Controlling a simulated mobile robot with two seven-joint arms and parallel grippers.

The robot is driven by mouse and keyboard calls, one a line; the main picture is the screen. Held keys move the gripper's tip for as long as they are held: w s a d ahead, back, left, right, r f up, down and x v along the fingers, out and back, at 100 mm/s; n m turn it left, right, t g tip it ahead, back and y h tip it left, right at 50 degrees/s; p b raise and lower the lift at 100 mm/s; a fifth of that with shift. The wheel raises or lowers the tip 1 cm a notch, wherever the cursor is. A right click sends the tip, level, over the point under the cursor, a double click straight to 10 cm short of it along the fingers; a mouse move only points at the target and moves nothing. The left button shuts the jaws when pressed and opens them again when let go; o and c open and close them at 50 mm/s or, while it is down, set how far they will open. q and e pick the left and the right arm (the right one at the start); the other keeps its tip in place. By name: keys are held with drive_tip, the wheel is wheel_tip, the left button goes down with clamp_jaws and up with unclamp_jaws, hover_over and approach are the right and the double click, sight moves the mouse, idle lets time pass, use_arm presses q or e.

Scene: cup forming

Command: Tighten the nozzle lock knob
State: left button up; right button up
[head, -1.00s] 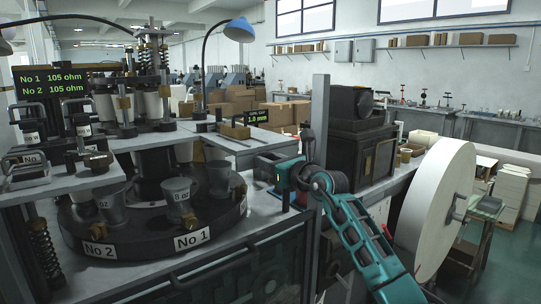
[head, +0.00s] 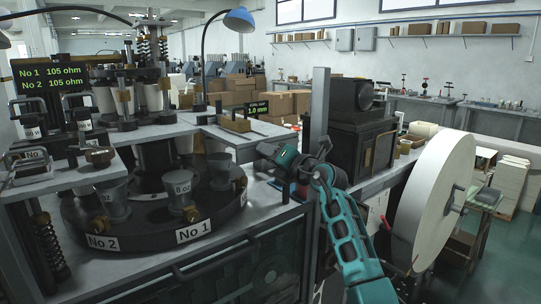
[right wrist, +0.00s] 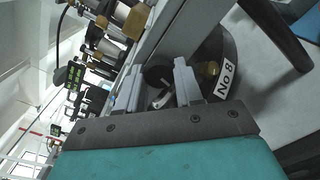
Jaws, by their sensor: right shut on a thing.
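My right gripper (head: 268,156) is at the right edge of the machine, just past the turntable (head: 150,232) with its metal cups. In the right wrist view its two grey fingers (right wrist: 158,86) stand apart with a dark round knob (right wrist: 157,74) between them. I take this to be the nozzle lock knob, and the fingers are shut on it. A small light metal piece (right wrist: 163,98) shows just below the knob. In the head view the knob is hidden by my gripper. My left gripper is out of view.
A brass fitting (right wrist: 209,69) and the "No 8" label (right wrist: 225,80) on the turntable are close beside the fingers. A grey post (head: 318,110) and a black machine box (head: 355,120) stand right of the gripper. A large paper roll (head: 432,200) is farther right.

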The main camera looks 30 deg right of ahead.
drive_tip(key=shift+m, duration=0.6)
drive_tip(key=o, duration=1)
drive_tip(key=shift+o, duration=0.2)
drive_tip(key=s+d, duration=0.1)
drive_tip(key=s, duration=1.2)
drive_tip(key=shift+b, duration=0.35)
